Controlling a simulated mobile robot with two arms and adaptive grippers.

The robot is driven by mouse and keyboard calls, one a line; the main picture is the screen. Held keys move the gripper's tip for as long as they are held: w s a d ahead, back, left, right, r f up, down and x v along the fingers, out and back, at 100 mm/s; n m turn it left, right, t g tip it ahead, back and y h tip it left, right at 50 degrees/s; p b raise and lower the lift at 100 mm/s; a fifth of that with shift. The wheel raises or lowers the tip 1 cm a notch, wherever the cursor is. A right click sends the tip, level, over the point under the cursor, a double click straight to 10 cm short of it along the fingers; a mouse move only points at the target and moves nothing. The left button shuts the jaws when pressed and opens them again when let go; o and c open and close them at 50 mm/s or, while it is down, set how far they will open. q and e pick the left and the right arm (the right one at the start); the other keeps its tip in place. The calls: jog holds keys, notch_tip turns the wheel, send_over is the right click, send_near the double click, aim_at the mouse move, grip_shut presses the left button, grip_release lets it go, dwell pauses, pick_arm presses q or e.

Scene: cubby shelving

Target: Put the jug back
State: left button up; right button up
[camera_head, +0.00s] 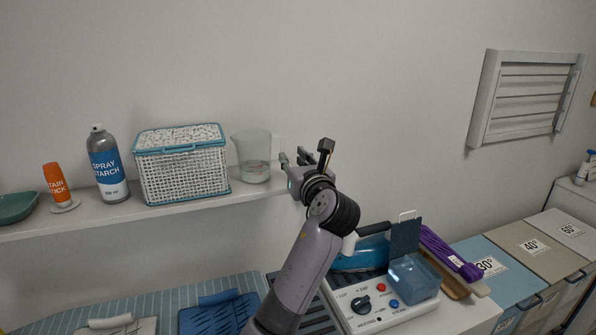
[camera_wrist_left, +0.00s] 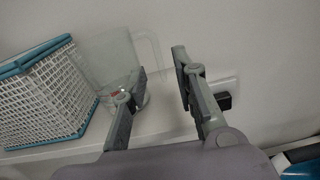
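The clear jug (camera_head: 252,158) stands upright on the white wall shelf (camera_head: 110,214), at the right of the white basket. Its faint handle faces right. My left gripper (camera_head: 292,158) is at the shelf's right end, just right of the jug, with its fingers pointing toward the wall. In the left wrist view the fingers (camera_wrist_left: 160,75) are spread with nothing held between them. The jug (camera_wrist_left: 105,65) shows there behind and left of the left finger, with its handle near the gap. Whether a finger touches it I cannot tell. My right gripper is not in view.
A white basket with teal trim (camera_head: 183,168), spray starch can (camera_head: 107,170), orange stain stick (camera_head: 57,184) and green bowl (camera_head: 16,207) share the shelf. Below right are a control panel (camera_head: 375,311), blue clear box (camera_head: 413,280), iron (camera_head: 362,251) and labelled bins (camera_head: 525,246).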

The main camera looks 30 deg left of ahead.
pick_arm(q)
jog(key=v, duration=0.3)
jog(key=shift+s+d, duration=0.25)
dwell(0.4)
